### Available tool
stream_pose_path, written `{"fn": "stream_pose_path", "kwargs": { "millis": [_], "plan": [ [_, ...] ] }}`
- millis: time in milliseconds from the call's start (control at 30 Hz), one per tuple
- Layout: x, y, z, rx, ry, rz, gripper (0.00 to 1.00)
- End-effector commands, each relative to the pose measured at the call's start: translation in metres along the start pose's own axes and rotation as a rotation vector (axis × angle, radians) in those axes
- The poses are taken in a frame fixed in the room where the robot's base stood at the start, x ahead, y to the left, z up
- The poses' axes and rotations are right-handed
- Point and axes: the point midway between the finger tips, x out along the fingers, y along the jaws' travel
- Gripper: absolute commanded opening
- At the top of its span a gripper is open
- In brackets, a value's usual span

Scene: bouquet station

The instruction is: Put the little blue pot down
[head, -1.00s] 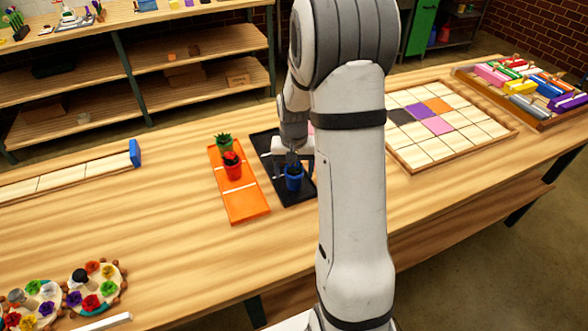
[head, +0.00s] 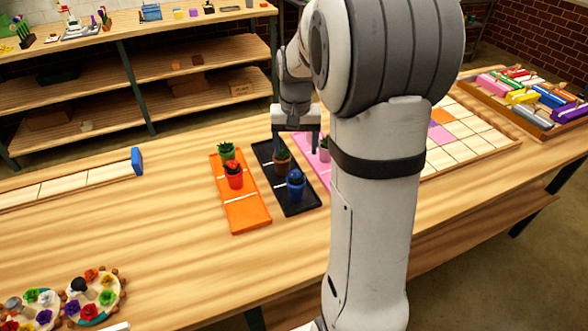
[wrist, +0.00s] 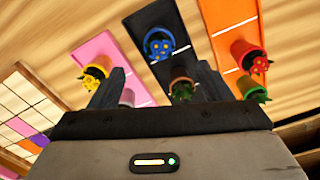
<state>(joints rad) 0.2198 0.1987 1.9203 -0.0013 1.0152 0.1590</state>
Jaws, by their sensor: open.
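The little blue pot (head: 295,188) with its blue flower stands upright on the front part of the black tray (head: 303,207). It also shows in the wrist view (wrist: 158,48), beyond my fingers and clear of them. My gripper (head: 297,143) is open and empty, raised above the back part of the black tray. A brown pot (head: 282,164) with a green plant stands on that back part, behind the white dividing line.
Left is an orange tray (head: 245,212) with a red pot (head: 235,180) and a green pot (head: 227,151). Right is a pink tray (head: 309,160) with pots, partly hidden by my arm. The wooden table in front of the trays is clear.

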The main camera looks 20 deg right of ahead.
Motion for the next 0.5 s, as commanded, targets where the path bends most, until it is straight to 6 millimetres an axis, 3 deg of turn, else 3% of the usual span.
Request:
{"fn": "stream_pose_path", "kwargs": {
  "millis": [167,300,500],
  "plan": [
    [-0.028,-0.012,0.049,-0.082,0.06,-0.011,0.72],
    [-0.044,-0.018,0.106,-0.175,0.123,-0.023,0.72],
    [-0.047,-0.019,0.178,-0.294,0.202,-0.038,0.72]
  ]
}}
